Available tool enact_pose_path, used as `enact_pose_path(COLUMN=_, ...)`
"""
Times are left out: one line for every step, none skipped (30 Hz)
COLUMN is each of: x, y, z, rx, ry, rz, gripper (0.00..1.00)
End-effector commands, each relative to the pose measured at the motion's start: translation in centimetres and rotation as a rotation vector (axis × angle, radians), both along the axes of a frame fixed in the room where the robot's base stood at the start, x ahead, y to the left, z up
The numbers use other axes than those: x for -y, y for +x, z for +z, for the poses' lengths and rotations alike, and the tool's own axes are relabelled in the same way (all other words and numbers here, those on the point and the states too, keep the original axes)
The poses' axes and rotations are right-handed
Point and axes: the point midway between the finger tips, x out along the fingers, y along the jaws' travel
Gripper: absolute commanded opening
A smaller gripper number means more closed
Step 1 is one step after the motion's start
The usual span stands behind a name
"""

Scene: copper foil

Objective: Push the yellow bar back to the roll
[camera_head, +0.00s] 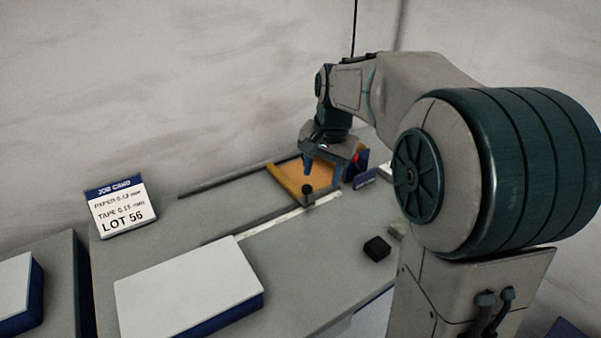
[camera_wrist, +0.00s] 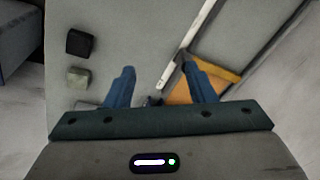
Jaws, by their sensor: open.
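The yellow bar (camera_head: 284,184) lies across the left end of an orange copper sheet (camera_head: 318,171) between two dark rails. In the wrist view the bar (camera_wrist: 218,69) is just right of my right finger, and part of the sheet (camera_wrist: 180,96) shows beside that finger. My gripper (camera_head: 322,163) is over the sheet, to the right of the bar in the head view. I cannot tell whether a finger touches the bar. I cannot make out the roll; my gripper hides the sheet's far end.
A black block (camera_head: 377,248) and a white-topped blue slab (camera_head: 188,290) are on the bench's near side. A job card (camera_head: 121,207) stands at left.

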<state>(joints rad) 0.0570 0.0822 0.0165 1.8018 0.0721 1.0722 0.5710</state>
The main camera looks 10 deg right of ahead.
Motion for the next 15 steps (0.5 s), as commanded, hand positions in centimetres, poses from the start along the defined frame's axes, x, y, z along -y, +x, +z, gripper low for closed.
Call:
enact_pose_path(x=0.2, y=2.0, z=0.0, rx=-0.01, ry=0.016, rz=-0.046, gripper=0.5)
enact_pose_path(x=0.3, y=3.0, z=0.0, rx=-0.014, ry=0.025, rz=-0.074, gripper=0.5)
enact_pose_path(x=0.4, y=4.2, z=-0.1, rx=-0.02, ry=0.037, rz=-0.111, gripper=0.5)
enact_pose_path(x=0.5, y=5.1, z=-0.2, rx=-0.025, ry=0.045, rz=-0.136, gripper=0.5)
enact_pose_path(x=0.6, y=6.0, z=-0.3, rx=-0.028, ry=0.053, rz=-0.161, gripper=0.5)
enact_pose_path(x=0.7, y=7.0, z=-0.4, rx=-0.034, ry=0.063, rz=-0.192, gripper=0.5)
enact_pose_path(x=0.8, y=7.7, z=-0.5, rx=-0.037, ry=0.07, rz=-0.213, gripper=0.5)
enact_pose_path(x=0.8, y=8.4, z=-0.6, rx=-0.04, ry=0.076, rz=-0.232, gripper=0.5)
enact_pose_path(x=0.9, y=9.1, z=-0.7, rx=-0.044, ry=0.085, rz=-0.256, gripper=0.5)
enact_pose_path(x=1.0, y=9.6, z=-0.8, rx=-0.046, ry=0.09, rz=-0.271, gripper=0.5)
enact_pose_path(x=1.0, y=10.0, z=-0.9, rx=-0.049, ry=0.094, rz=-0.285, gripper=0.5)
enact_pose_path(x=1.1, y=10.5, z=-1.0, rx=-0.051, ry=0.099, rz=-0.299, gripper=0.5)
enact_pose_path(x=1.1, y=10.8, z=-1.1, rx=-0.053, ry=0.102, rz=-0.309, gripper=0.5)
enact_pose_path(x=1.2, y=11.0, z=-1.1, rx=-0.054, ry=0.104, rz=-0.317, gripper=0.5)
enact_pose_path(x=1.2, y=11.2, z=-1.2, rx=-0.055, ry=0.106, rz=-0.323, gripper=0.5)
